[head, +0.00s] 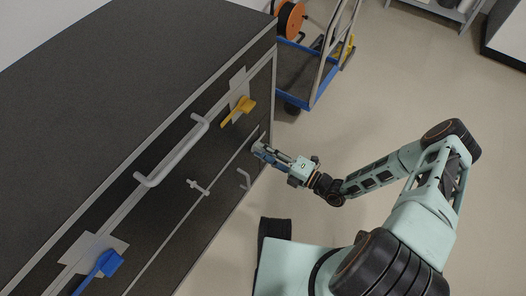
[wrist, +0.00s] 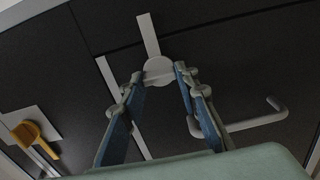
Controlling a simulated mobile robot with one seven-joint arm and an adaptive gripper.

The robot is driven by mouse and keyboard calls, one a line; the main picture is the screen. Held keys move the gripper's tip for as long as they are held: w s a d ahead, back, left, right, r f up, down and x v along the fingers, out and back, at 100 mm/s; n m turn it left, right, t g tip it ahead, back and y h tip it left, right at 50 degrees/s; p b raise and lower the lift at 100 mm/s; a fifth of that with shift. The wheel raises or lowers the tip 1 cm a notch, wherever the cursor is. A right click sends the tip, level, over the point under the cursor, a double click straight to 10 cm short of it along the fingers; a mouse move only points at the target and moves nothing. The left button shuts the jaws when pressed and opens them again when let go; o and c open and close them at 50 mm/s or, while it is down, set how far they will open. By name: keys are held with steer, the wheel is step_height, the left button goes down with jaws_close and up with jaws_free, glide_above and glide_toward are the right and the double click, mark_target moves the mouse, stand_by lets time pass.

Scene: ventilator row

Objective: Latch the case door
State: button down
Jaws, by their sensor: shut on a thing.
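The dark case (head: 110,90) fills the left of the head view. Its front has dark panels divided by a pale seam. A grey latch with a round hub (wrist: 158,68) and a straight bar (wrist: 148,36) shows in the wrist view, in front of my gripper. My gripper (head: 258,149) is at the case front near its right end. In the wrist view its two fingertips (wrist: 159,74) are closed on either side of the latch's grip. The fingers hide part of it. A bent grey door handle (head: 243,179) is beside my gripper; it also shows in the wrist view (wrist: 250,121).
A second small grey latch (head: 198,187) lies across the seam. A long grey bar handle (head: 172,153), a yellow lever (head: 238,110) and a blue lever (head: 101,267) stick out of the front. A blue cart (head: 305,75) stands behind.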

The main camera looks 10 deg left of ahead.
steer(key=shift+s, duration=0.1)
steer(key=c, duration=1.5)
jaws_free()
